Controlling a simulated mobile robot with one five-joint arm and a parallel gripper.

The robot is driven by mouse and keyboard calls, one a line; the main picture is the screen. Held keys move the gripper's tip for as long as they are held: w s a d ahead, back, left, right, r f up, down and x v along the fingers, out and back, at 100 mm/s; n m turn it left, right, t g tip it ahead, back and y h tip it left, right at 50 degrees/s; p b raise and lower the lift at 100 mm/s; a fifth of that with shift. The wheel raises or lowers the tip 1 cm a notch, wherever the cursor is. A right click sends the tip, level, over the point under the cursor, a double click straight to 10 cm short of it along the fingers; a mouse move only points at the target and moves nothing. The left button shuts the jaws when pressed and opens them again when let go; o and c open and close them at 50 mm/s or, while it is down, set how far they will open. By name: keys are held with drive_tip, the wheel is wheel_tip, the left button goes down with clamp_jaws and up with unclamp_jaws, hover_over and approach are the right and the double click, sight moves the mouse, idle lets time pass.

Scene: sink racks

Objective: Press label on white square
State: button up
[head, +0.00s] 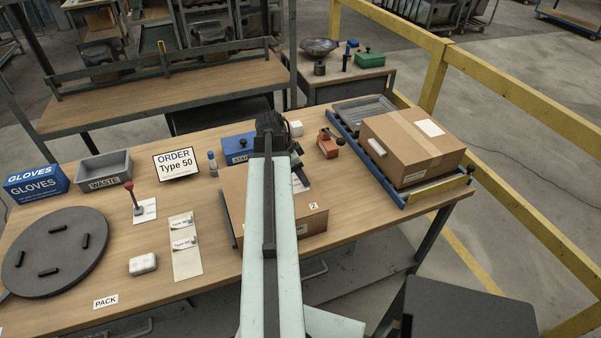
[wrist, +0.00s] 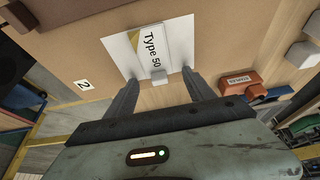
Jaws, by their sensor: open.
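The white square (wrist: 118,57) is on the top of a brown box (wrist: 82,35) in the wrist view. A label reading "Type 50" (wrist: 152,42), with a yellow corner and a pale tab at its near end, lies over the square, slightly tilted. I cannot tell whether it is pressed flat. My gripper (wrist: 160,78) is open, its fingertips on either side of the tab. In the head view my arm hides much of the box (head: 312,221) and most of the square; my gripper (head: 300,176) is over the box top.
An order sign reading "Type 50" (head: 176,163) stands at the table's back. A label strip (head: 187,262), a white block (head: 142,264) and a dark round turntable (head: 55,252) are to the left. A larger carton (head: 410,145) sits on a rack to the right, beside an orange device (head: 328,147).

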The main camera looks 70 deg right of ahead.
drive_tip(key=p+v, duration=0.7)
drive_tip(key=shift+w+r, duration=0.2)
drive_tip(key=shift+r, duration=0.1)
drive_tip(key=shift+a, duration=0.1)
drive_tip(key=w+a+n+t, duration=0.1)
drive_tip(key=w+a+n, duration=0.5)
drive_tip(key=w, duration=1)
drive_tip(key=w+a+n+t, duration=0.2)
drive_tip(key=w+a, duration=1.3)
drive_tip(key=a, duration=0.4)
drive_tip(key=w+a+f+n+y, duration=0.1)
drive_tip(key=w+a+n, duration=0.1)
drive_tip(key=a+n, duration=0.8)
drive_tip(key=w+a+f+n+y, duration=0.1)
drive_tip(key=a+n, duration=0.9)
drive_tip(key=a, duration=1.2)
drive_tip(key=shift+w+y+b, duration=0.3)
drive_tip(key=shift+w+y, duration=0.1)
drive_tip(key=shift+w, duration=0.05)
